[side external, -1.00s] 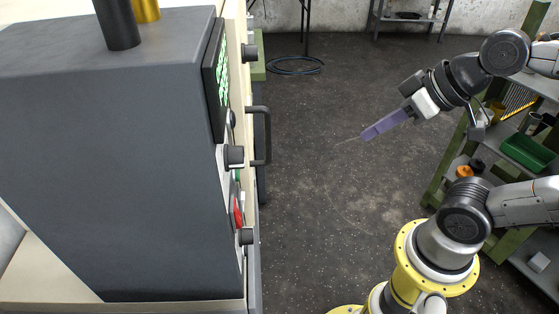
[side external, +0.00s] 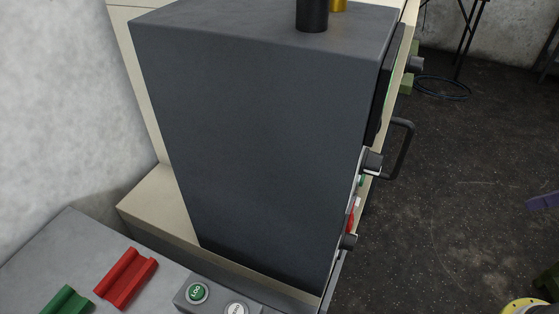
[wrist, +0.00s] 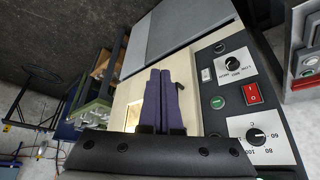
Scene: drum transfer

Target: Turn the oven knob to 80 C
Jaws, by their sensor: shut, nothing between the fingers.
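The temperature knob (wrist: 256,135) is black with a white pointer, on a white dial plate marked C, 60, 80 and 100, at the lower right of the wrist view. Its pointer looks turned toward the 60 side; the exact setting is too small to read. My gripper (wrist: 160,72) has two purple fingers pressed together, empty, left of the control panel and apart from the knob.
The dark grey cabinet (side external: 260,130) fills the side external view, with protruding knobs (side external: 372,162) and a black handle (side external: 405,150). The panel also has a second knob (wrist: 232,63), a red switch (wrist: 251,94) and a green button (wrist: 218,102). Open floor lies right of the cabinet.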

